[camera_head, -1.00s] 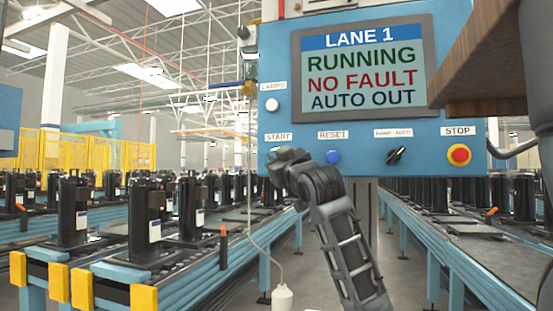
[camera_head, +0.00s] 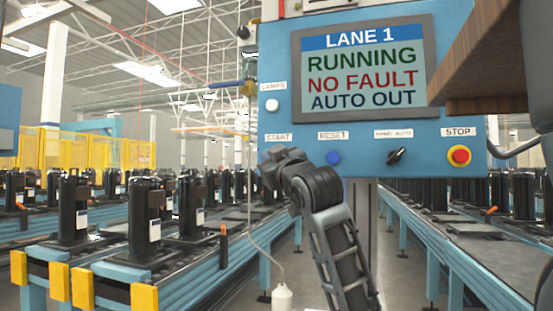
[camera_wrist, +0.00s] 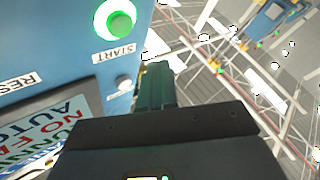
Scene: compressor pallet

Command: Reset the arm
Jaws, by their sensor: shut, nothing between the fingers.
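My gripper (camera_wrist: 156,78) shows in the wrist view as a dark finger shape, shut and empty, pointing up past the panel's edge. In the head view my arm rises in front of the blue control panel (camera_head: 360,150), its end just below the START label; the fingers are hard to make out there. The green-lit START button (camera_wrist: 120,22) shows in the wrist view, apart from the fingers; my arm hides it in the head view. The screen (camera_head: 364,68) reads LANE 1, RUNNING, NO FAULT, AUTO OUT.
The panel also carries a blue RESET button (camera_head: 333,157), a black selector (camera_head: 397,155) and a red STOP button (camera_head: 459,154). Conveyors with black compressors (camera_head: 73,210) run on both sides. A cable with a white end (camera_head: 282,297) hangs left of my arm. A brown wooden piece (camera_head: 490,60) juts in at right.

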